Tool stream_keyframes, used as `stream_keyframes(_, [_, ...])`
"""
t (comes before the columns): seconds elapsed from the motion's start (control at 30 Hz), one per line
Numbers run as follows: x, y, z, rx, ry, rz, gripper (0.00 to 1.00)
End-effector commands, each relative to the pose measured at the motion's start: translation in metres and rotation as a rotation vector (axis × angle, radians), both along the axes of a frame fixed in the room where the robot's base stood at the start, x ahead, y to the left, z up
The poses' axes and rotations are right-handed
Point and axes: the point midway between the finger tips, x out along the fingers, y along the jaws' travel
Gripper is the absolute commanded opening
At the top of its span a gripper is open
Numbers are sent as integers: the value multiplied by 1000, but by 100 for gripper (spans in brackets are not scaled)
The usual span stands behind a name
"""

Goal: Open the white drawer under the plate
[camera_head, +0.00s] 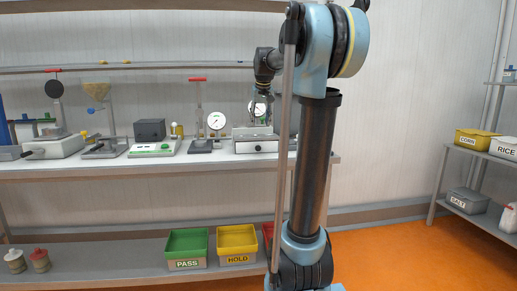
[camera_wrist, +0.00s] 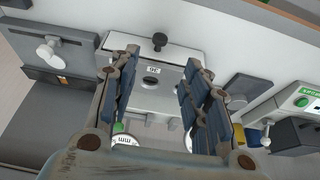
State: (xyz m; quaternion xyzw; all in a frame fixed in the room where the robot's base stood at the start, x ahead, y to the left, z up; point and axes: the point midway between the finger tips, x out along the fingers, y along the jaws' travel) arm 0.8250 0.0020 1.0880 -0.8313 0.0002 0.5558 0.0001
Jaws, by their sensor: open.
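The white drawer (camera_head: 257,147) has a dark round knob and sits under a grey plate (camera_head: 252,131) on the bench, just left of my arm. In the wrist view the drawer's knob (camera_wrist: 160,40) is at the top centre, on the white front edge, beyond my fingertips. The plate (camera_wrist: 146,75) lies below it, with a small label and a dark round hole. The drawer looks shut. My gripper (camera_wrist: 160,60) is open and empty, its two blue-grey fingers spread above the plate. No contact with the knob shows. In the head view my gripper's fingers are small and hard to make out.
A dial gauge (camera_head: 216,121) on a stand is left of the drawer. A green-and-white instrument (camera_head: 153,148) and other devices line the bench. Green (camera_head: 187,245) and yellow (camera_head: 237,241) bins stand on the low shelf. Space in front of the drawer looks clear.

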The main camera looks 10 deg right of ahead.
Motion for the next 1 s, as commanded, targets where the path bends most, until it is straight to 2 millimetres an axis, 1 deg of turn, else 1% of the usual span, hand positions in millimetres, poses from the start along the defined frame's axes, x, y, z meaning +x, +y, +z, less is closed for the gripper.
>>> stream_keyframes(0.03, [4,0,-9,0,0,0,43])
stream_keyframes(0.1, [9,0,-20,0,0,0,43])
stream_keyframes(0.6, [42,0,-101,0,0,1,43])
stream_keyframes(0.8, [51,0,-125,0,0,1,43])
stream_keyframes(1.0, [55,0,-136,0,0,1,43])
